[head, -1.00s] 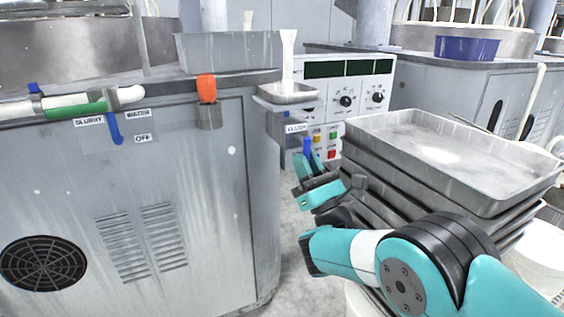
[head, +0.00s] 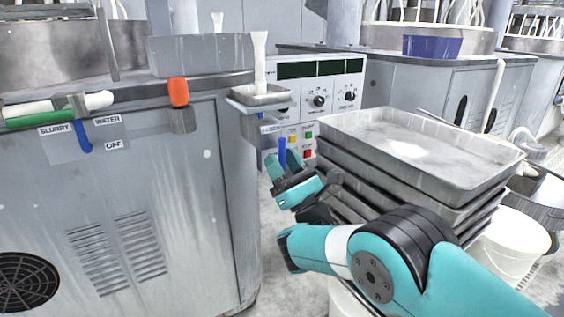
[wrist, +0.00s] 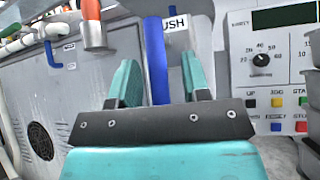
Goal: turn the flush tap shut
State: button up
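The flush tap's blue lever (head: 282,152) stands upright below the partly hidden FLUSH label (head: 270,129) at the bench's right end. My gripper (head: 287,173) is at the lever's lower part. In the wrist view, the blue lever (wrist: 157,60) rises between the two teal fingertips of my gripper (wrist: 160,82), with a gap showing on each side. The fingers are apart and not clamped on it. The lever's lower end is hidden behind the gripper's dark palm. The label (wrist: 175,22) shows only "USH".
A control panel (head: 345,83) with knobs and coloured buttons stands just behind. Stacked grey trays (head: 470,195) are close to the right of my gripper. A second blue lever (head: 82,136) hangs by the SLURRY, WATER and OFF labels. A small shelf (head: 255,99) juts out above the flush tap.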

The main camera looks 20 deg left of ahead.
jog(key=shift+f, duration=0.15)
jog(key=b+v, duration=1.7)
jog(key=b, duration=1.7)
